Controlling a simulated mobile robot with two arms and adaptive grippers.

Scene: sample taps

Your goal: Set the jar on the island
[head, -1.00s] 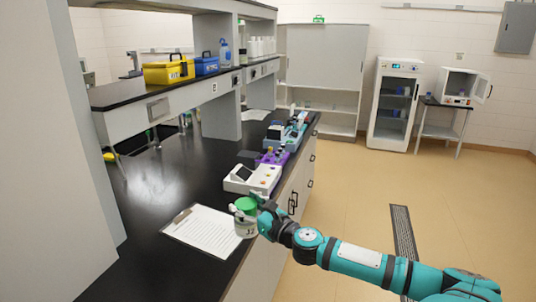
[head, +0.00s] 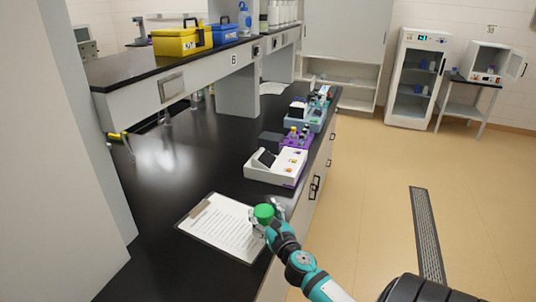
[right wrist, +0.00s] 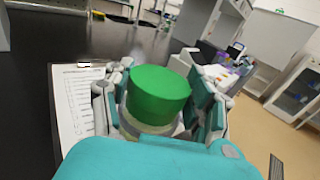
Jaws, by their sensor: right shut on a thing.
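The jar with a green lid (head: 264,212) is at the front edge of the black-topped island (head: 160,195), over the right side of a clipboard. My right gripper (head: 268,222) is shut around the jar's body. In the right wrist view the green lid (right wrist: 158,94) stands up between the fingers (right wrist: 157,115), with a pale band of the jar below it. The lower jar is hidden by the gripper, so I cannot tell whether it touches the top. My left gripper is in no view.
A clipboard with a printed sheet (head: 222,230) lies beside the jar. A white instrument (head: 275,167) and purple and blue racks stand farther back along the edge. A raised shelf holds yellow (head: 180,42) and blue cases. The island's left middle is bare.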

